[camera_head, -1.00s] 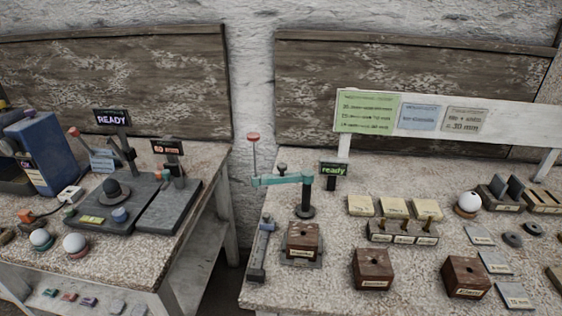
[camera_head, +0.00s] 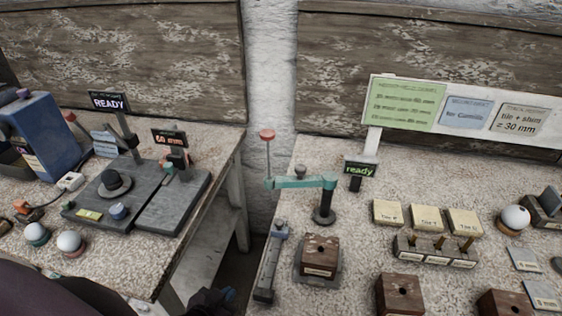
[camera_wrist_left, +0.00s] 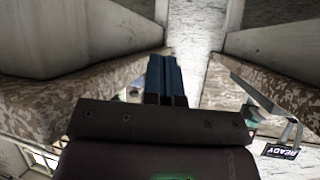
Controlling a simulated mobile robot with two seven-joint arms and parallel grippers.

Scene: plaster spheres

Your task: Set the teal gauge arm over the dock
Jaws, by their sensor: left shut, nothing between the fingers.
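The teal gauge arm (camera_head: 300,182) is on the right-hand table in the head view. It reaches left from a black post (camera_head: 323,206), and a thin rod with a red knob (camera_head: 267,134) rises at its left end. In front of it a brown wooden block (camera_head: 319,256) sits on a grey base (camera_head: 336,272), which looks like the dock; the arm lies behind this block, not above it. My left gripper (camera_head: 212,299) is low at the bottom edge, in front of the gap between the tables. Its blue-black fingers (camera_wrist_left: 166,76) are together and empty in the left wrist view. My right gripper is out of view.
A green "ready" sign (camera_head: 360,170) stands right of the arm. A grey rail (camera_head: 270,265) lies along the table's left edge. Tiles, a pin holder (camera_head: 434,251) and more wooden blocks (camera_head: 400,293) fill the right. The left table holds a grey device (camera_head: 130,205).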

